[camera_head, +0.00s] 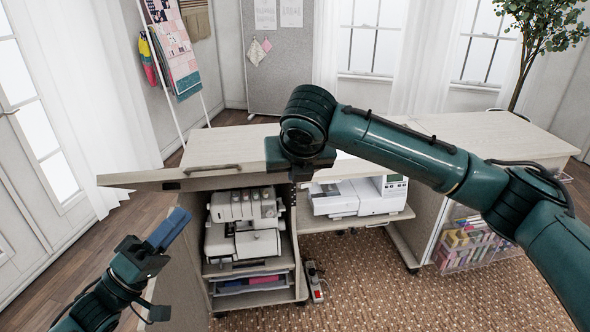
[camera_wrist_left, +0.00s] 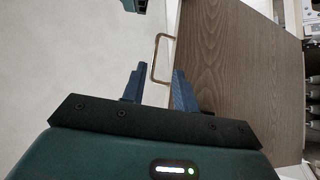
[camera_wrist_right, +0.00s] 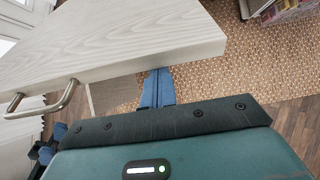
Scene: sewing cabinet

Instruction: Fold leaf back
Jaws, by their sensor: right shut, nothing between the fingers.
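The cabinet's pale wooden leaf (camera_head: 140,178) juts out at the left, its corner standing clear of the cabinet body. A metal bar handle (camera_head: 212,168) sits near its front edge; the right wrist view shows a handle (camera_wrist_right: 45,100) on the leaf's edge. My left gripper (camera_head: 172,228) is low at the left, below the leaf. In the left wrist view its fingers are open, with a handle loop (camera_wrist_left: 160,58) just beyond and between the tips, beside a brown wood panel (camera_wrist_left: 235,80). My right gripper (camera_wrist_right: 157,88) is shut and empty beside the leaf's edge; its fingers are largely hidden in the head view.
The cabinet holds a serger (camera_head: 243,222) on a shelf and a white sewing machine (camera_head: 360,195) in the middle bay. A clear bin (camera_head: 470,240) hangs at right. A power strip (camera_head: 315,282) lies on the carpet. My right arm crosses above the top.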

